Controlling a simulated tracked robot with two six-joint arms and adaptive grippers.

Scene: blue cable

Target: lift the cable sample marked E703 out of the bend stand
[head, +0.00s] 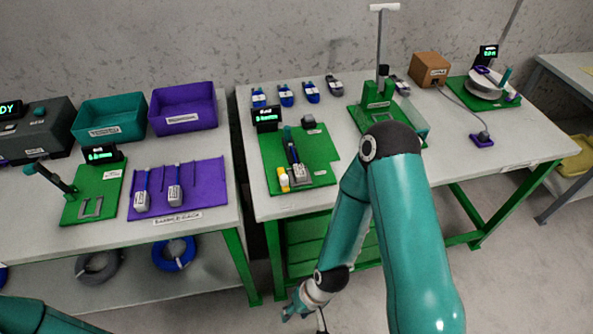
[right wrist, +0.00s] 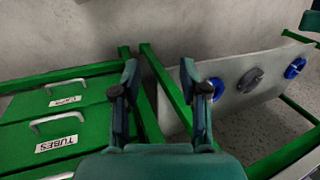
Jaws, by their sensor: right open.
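The tall stand (head: 378,97), with a green base, upright post and white top bar, is at the back of the right table; I cannot tell if it is the bend stand. Tagged cable samples lie on the table's back edge, including a blue one (head: 285,94) and a grey one (head: 334,85). No E703 mark is readable. My right gripper (head: 302,308) is low, in front of the right table and away from the samples. In the right wrist view (right wrist: 160,70) its fingers are apart and empty. My left gripper is out of view.
A green fixture (head: 318,160) with a display holds a dark item near the right table's front. A brown box (head: 430,69) and a round device (head: 484,88) stand farther right. The left table carries bins and a purple rack (head: 205,180). Green drawers (right wrist: 60,110) face the right wrist camera.

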